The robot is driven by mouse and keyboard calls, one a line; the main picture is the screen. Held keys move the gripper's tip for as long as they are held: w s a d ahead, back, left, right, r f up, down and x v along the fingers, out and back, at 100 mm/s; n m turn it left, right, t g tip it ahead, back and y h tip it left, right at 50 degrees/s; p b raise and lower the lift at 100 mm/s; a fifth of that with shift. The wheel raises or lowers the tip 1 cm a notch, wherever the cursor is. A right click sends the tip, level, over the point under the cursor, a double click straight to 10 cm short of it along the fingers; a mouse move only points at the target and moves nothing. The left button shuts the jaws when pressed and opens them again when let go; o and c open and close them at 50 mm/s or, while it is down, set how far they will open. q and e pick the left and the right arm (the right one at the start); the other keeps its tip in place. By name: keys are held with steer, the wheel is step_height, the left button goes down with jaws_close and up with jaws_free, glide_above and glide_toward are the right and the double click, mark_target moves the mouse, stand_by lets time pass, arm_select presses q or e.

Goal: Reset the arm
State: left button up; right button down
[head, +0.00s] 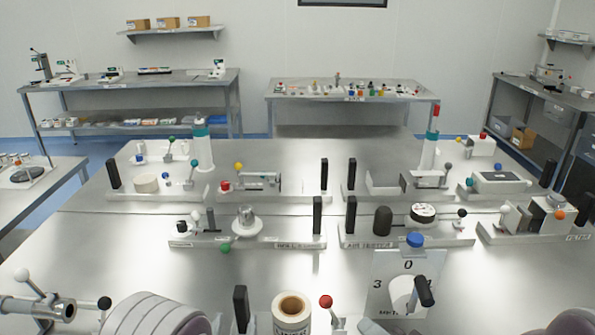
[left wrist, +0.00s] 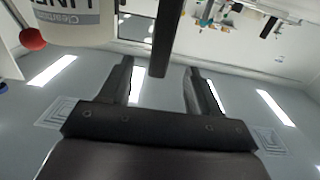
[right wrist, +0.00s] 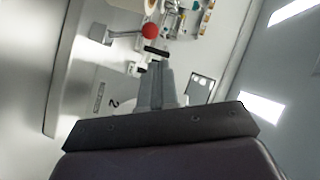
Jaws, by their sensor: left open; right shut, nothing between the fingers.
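My left gripper (left wrist: 160,68) is open, with empty space between its two dark fingers. A black upright post (left wrist: 165,38) stands beyond its fingertips, and a white roll marked "LINER" (left wrist: 75,22) is at the upper left. In the head view that roll (head: 291,312) stands at the bottom middle, beside the black post (head: 240,308). My right gripper (right wrist: 157,68) is shut with nothing between its fingers. A numbered plate (right wrist: 112,95) lies left of it, and a red ball lever (right wrist: 150,31) is above it.
The steel table (head: 130,255) holds several white fixtures with black posts and coloured ball levers. Bare metal lies at its left. A metal cylinder with levers (head: 40,308) is at the lower left.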

arm_select(q)
steer(key=shift+s, duration=1)
arm_select(e)
steer(key=shift+w, duration=0.1)
